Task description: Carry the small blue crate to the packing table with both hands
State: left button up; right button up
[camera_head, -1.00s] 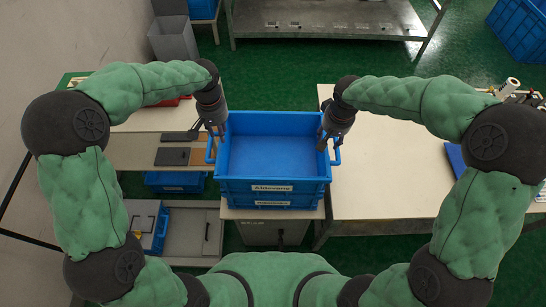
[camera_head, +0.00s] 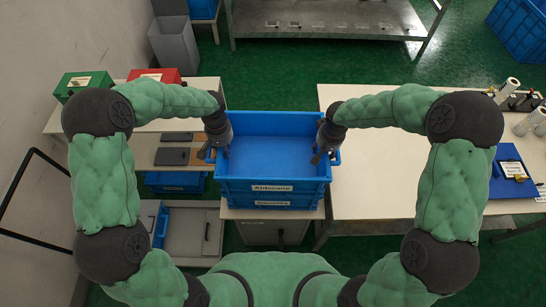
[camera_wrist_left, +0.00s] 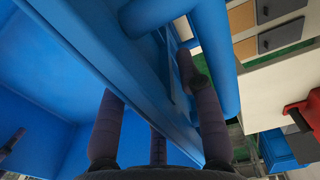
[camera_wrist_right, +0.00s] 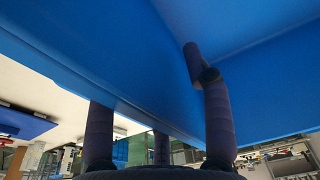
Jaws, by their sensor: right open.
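The small blue crate (camera_head: 308,187) is empty and level, with a white label on its front. It sits stacked on another blue crate (camera_head: 225,200) on a small stand. My left gripper (camera_head: 221,153) is at the crate's left rim. In the left wrist view its fingers (camera_wrist_left: 155,115) are spread on both sides of the crate's wall, beside the blue handle bar (camera_wrist_left: 215,50). My right gripper (camera_head: 319,155) is open at the right rim. In the right wrist view its fingers (camera_wrist_right: 160,115) straddle the wall. A cream table (camera_head: 375,185) stands to the right; whether it is the packing table I cannot tell.
The right table holds a blue board with a clipboard (camera_head: 512,170) and white rolls (camera_head: 530,122) at its far right; its left part is clear. A left table carries a green box (camera_head: 85,85), a red box (camera_head: 155,74) and dark flat pieces (camera_head: 172,156).

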pick_arm(q)
jog(key=c, duration=0.6)
pick_arm(e)
jog(key=c, duration=0.6)
pick_arm(q)
grip_shut()
pick_arm(e)
grip_shut()
pick_arm(q)
jog(key=shift+w+r, duration=0.1)
jog(key=shift+r, duration=0.05)
pick_arm(e)
jog(key=shift+w+r, duration=0.1)
jog(key=shift+r, duration=0.05)
